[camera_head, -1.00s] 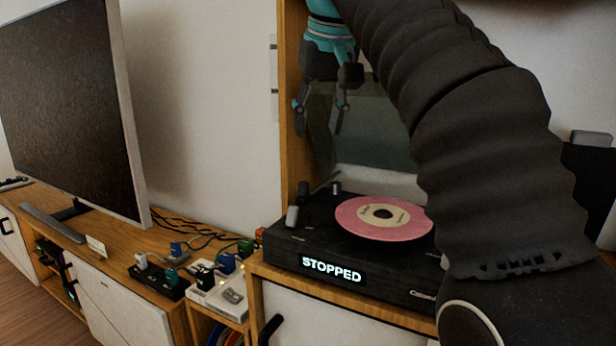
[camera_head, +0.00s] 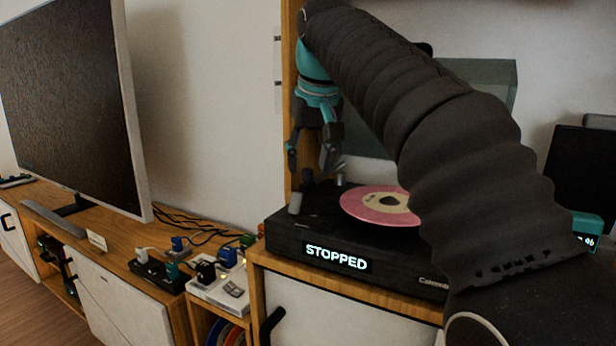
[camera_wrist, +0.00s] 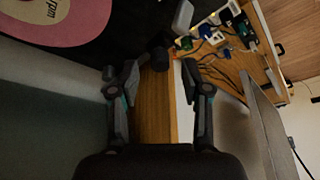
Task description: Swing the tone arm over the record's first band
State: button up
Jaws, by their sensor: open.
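The black turntable (camera_head: 400,262) sits on a wooden cabinet, with a "STOPPED" display (camera_head: 336,257) on its front. A pink record (camera_head: 372,203) with a cream label lies on it, and its edge also shows in the wrist view (camera_wrist: 75,25). A small grey piece (camera_head: 296,203), perhaps the tone arm's end, stands at the deck's left; it shows in the wrist view (camera_wrist: 183,16) too. A dark round post (camera_wrist: 160,60) is beside it. My gripper (camera_head: 311,165) is open and empty above the deck's back left corner. The tone arm's full length is not clear.
A wooden upright (camera_head: 289,100) stands close behind my gripper. A greenish translucent panel (camera_head: 480,85) rises behind the deck. Plugs and cables (camera_head: 190,265) clutter the lower shelf at left, beside a large screen (camera_head: 65,110).

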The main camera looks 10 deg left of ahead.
jog(key=shift+x, duration=1.1)
grip_shut()
